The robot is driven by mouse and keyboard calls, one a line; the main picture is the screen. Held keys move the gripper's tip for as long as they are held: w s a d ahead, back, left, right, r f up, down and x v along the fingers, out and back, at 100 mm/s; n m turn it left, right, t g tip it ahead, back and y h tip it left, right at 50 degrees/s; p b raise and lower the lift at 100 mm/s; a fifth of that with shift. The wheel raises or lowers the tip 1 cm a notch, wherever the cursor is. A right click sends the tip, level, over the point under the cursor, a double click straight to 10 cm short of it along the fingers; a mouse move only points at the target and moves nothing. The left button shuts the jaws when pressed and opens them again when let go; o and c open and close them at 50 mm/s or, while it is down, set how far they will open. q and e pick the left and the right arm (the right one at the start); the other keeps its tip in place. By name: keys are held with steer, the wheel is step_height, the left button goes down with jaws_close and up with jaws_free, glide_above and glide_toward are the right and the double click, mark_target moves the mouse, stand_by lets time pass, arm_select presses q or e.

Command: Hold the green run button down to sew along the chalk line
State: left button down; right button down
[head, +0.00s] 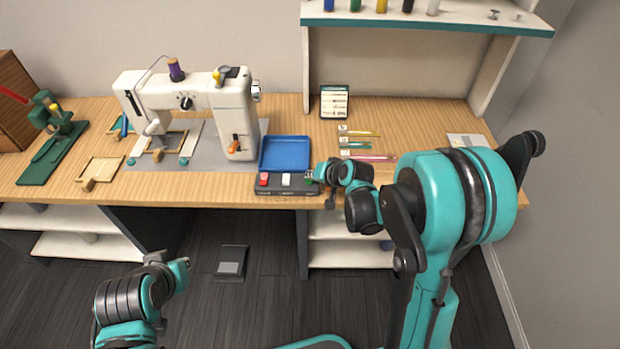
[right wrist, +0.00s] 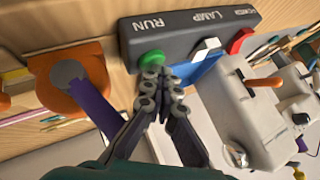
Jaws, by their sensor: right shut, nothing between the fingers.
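The control box (head: 290,190) sits at the table's front edge with a red, a white and a green button in a row. The green run button (right wrist: 152,58) is beside the word RUN in the right wrist view. My right gripper (right wrist: 158,74) is shut and empty, its fingertips at the green button's edge. I cannot tell whether they press it. In the head view my right gripper (head: 314,177) partly hides the button. The white sewing machine (head: 190,95) stands left of the box, with framed cloth (head: 165,145) under its needle. I cannot make out a chalk line.
A blue tray (head: 285,153) lies behind the box. A small sign (head: 334,102) and several coloured strips (head: 360,145) are right of it. A wooden frame (head: 101,170) and a green stand (head: 52,150) are at the left. A shelf (head: 430,14) hangs above.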

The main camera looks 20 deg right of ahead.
mark_target(312, 181)
steer(key=shift+r+p, duration=0.7)
steer(key=shift+r, duration=0.25)
step_height(312, 181, up, 5)
steer(key=p, duration=0.4)
steer(key=s+r+n+h, duration=0.1)
steer(key=s+r, duration=0.3)
steer(key=s, duration=0.8)
steer(key=s+r+n+g+h, duration=0.1)
steer(key=s+r+n, duration=0.3)
steer(key=s, duration=0.9)
steer(key=shift+r+h, duration=0.3)
steer(key=shift+h, duration=0.3)
